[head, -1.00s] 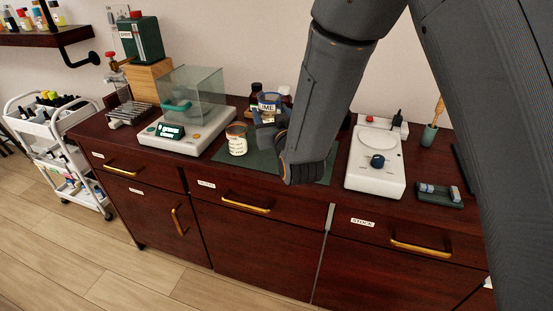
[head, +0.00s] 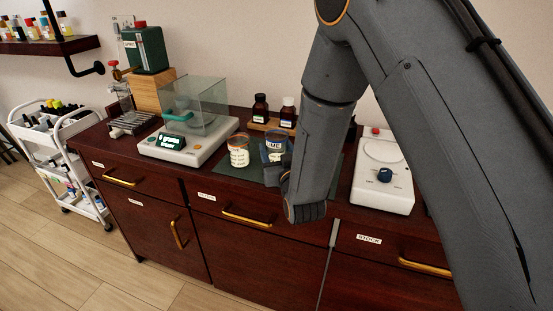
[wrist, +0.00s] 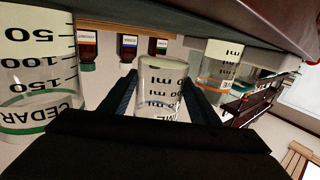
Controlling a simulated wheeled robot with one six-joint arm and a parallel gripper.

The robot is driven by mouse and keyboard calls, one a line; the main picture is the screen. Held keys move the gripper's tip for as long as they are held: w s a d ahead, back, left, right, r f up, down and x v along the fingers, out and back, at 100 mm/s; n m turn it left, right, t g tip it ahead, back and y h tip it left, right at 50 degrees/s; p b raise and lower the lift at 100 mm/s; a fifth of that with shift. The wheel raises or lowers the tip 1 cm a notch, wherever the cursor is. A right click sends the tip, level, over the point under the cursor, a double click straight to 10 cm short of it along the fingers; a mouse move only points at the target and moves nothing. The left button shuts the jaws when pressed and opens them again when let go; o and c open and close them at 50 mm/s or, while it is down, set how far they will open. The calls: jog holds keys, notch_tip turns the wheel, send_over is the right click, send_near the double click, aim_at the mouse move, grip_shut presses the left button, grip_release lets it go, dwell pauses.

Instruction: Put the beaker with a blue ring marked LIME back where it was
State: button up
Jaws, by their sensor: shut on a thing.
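The LIME beaker (head: 275,143) is a clear beaker with a pale label and a blue ring. It is upright over the dark green mat (head: 254,173). My gripper (head: 279,161) is shut on it; the wrist view shows the beaker (wrist: 160,84) between both fingers, its label partly hidden. I cannot tell whether its base touches the mat. An orange-ringed beaker (head: 239,152) stands just left of it in the head view, and on the right in the wrist view (wrist: 218,66). A green-ringed CEDAR beaker (wrist: 38,72) is on the left in the wrist view; my arm hides it in the head view.
A balance with a glass shield (head: 188,141) is to the left. A white stirrer plate (head: 381,190) is right of my arm. Neighbouring beakers leave little side room.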

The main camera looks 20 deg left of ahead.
jog(key=shift+f+p, duration=0.35)
jog(key=shift+f, duration=1.5)
jog(key=o, duration=1.4)
jog(key=shift+f, duration=0.1)
jog(key=shift+s, duration=0.15)
jog(key=b+v, duration=0.3)
jog(key=v, duration=0.8)
jog(key=shift+s+d+b, duration=0.2)
jog(key=shift+s+b, duration=0.15)
jog(key=shift+s, duration=0.1)
